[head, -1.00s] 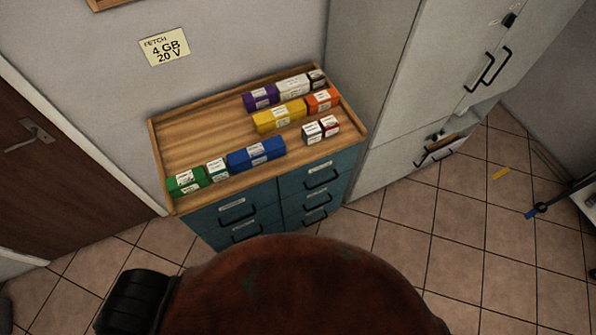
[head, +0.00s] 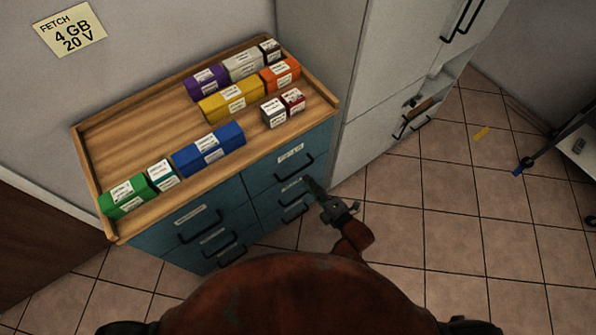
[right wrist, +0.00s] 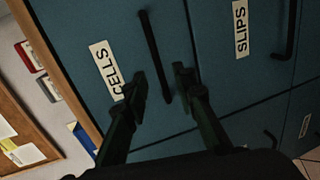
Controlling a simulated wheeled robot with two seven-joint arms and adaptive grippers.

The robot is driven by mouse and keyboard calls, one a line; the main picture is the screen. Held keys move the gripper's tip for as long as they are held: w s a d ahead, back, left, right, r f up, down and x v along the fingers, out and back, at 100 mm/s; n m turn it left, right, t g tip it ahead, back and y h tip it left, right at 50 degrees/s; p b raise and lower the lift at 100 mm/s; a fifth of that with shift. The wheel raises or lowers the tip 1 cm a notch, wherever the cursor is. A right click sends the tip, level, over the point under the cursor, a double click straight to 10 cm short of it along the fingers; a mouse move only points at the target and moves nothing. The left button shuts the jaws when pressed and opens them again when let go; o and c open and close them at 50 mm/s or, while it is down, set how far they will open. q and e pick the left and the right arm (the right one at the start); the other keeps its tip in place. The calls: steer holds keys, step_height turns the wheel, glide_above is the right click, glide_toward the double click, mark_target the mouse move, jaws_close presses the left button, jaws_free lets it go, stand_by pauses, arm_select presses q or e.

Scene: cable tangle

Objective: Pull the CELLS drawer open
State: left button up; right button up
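The CELLS drawer (right wrist: 75,30) is the top right drawer of a blue cabinet; its white label (right wrist: 112,70) reads in the right wrist view. Its front looks flush with the cabinet in the head view (head: 270,176). Its black bar handle (right wrist: 153,50) also shows in the head view (head: 298,167). My right gripper (right wrist: 160,85) is open, with one fingertip on each side of the handle's near end. I cannot tell whether either touches it. In the head view the right gripper (head: 315,187) is in front of the right column. My left gripper is not in view.
The SLIPS drawer (right wrist: 225,65) is directly below CELLS. Several coloured boxes stand on the wooden top (head: 145,135). A grey cabinet (head: 365,70) stands close on the right. The tiled floor (head: 400,230) in front is clear.

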mark_target(298, 172)
steer(key=b+x, duration=0.1)
steer(key=x, duration=0.6)
steer(key=shift+w+a+r+b, duration=0.15)
steer(key=shift+w+a+b, duration=0.1)
steer(key=shift+w+b, duration=0.1)
jaws_close()
stand_by(0.4)
